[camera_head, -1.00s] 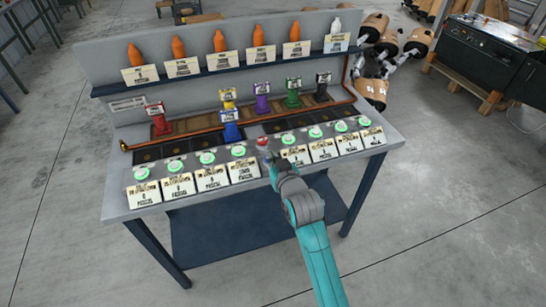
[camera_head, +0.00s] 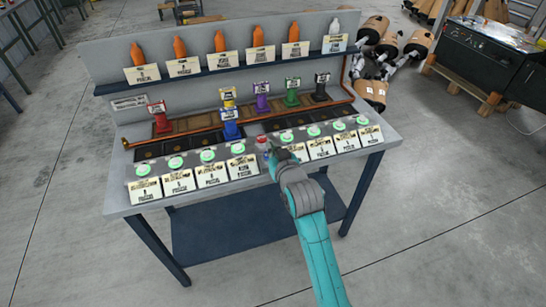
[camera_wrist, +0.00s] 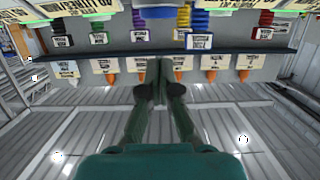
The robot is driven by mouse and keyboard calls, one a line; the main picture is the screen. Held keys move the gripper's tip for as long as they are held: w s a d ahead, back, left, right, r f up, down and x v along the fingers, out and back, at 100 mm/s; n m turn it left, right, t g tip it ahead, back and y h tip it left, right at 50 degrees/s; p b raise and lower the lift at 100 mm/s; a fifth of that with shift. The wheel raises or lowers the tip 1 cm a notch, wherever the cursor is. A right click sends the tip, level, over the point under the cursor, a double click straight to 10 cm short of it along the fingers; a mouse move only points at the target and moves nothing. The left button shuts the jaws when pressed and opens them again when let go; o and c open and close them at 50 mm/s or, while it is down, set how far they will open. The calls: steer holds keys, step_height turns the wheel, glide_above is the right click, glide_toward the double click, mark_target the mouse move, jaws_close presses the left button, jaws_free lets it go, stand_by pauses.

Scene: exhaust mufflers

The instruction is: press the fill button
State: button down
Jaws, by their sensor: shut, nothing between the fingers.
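A red button (camera_head: 262,141) sits at the front middle of the bench panel, between two rows of green-lit round buttons (camera_head: 207,155). I cannot read which one is labelled fill. My gripper (camera_head: 272,154) is just in front of and slightly right of the red button, and its tip partly overlaps the panel there. Whether it touches is not clear. In the wrist view the fingers (camera_wrist: 155,72) are shut together and empty, pointing at the bench, which appears upside down. No button is clearly visible in the wrist view.
White label cards (camera_head: 211,174) line the bench front. Coloured stands (camera_head: 231,125) stand behind the buttons, near a copper pipe (camera_head: 190,122). Orange bottles (camera_head: 179,48) and one white bottle stand on the back shelf (camera_head: 225,70).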

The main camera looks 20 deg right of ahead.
steer(key=v, duration=0.9)
steer(key=shift+s, duration=0.15)
stand_by(2.6)
steer(key=s+f, duration=0.6)
steer(key=s, duration=0.5)
steer(key=s+f, duration=0.7)
steer(key=s, duration=0.4)
steer(key=f+v, duration=0.1)
steer(key=v, duration=2.1)
steer(key=shift+s+g, duration=0.25)
steer(key=shift+g, duration=0.05)
